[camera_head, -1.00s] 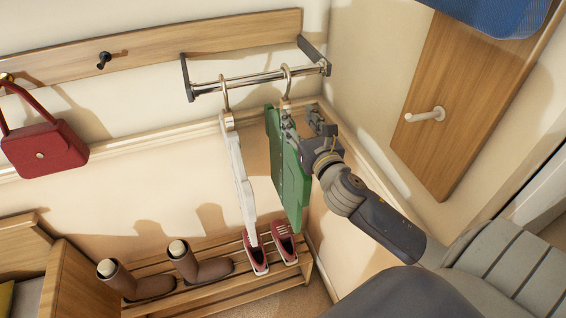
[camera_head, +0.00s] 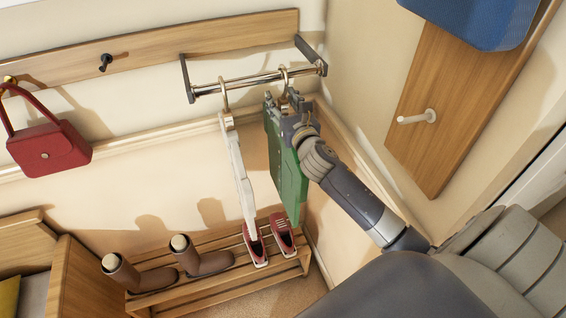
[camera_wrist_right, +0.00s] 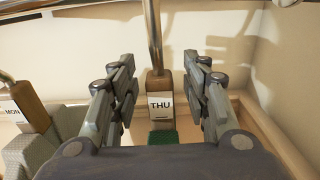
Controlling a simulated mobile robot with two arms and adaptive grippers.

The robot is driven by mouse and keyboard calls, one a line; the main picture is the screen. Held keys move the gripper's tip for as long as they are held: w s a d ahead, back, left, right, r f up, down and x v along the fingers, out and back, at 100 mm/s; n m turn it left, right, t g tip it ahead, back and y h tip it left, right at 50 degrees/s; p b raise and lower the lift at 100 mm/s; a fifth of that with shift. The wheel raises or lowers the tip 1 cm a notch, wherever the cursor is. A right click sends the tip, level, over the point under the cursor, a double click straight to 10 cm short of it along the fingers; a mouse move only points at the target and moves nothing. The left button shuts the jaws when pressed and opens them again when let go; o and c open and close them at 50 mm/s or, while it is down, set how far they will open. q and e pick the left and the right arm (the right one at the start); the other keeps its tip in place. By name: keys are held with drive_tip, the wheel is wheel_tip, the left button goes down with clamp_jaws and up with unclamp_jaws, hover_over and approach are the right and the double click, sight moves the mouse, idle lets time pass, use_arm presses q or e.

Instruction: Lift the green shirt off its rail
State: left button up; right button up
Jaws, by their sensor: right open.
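The green shirt (camera_head: 288,178) hangs from its hanger hook (camera_head: 284,78) on the metal rail (camera_head: 255,80), at the right end. My right gripper (camera_head: 285,103) is at the top of the shirt, just below the rail. In the right wrist view the open fingers (camera_wrist_right: 163,95) stand on both sides of the wooden hanger neck (camera_wrist_right: 160,112), which bears a "THU" tag. A gap shows on each side of the neck. A little of the green shirt (camera_wrist_right: 162,137) shows below the tag. My left gripper is not in view.
A white garment (camera_head: 239,175) hangs left of the shirt; its hanger with a "MON" tag (camera_wrist_right: 14,112) shows in the right wrist view. A shoe rack (camera_head: 220,282) stands below. A peg board (camera_head: 440,110) is on the right wall. A red bag (camera_head: 50,150) hangs left.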

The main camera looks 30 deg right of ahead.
drive_tip(key=shift+s+r, duration=0.1)
clamp_jaws()
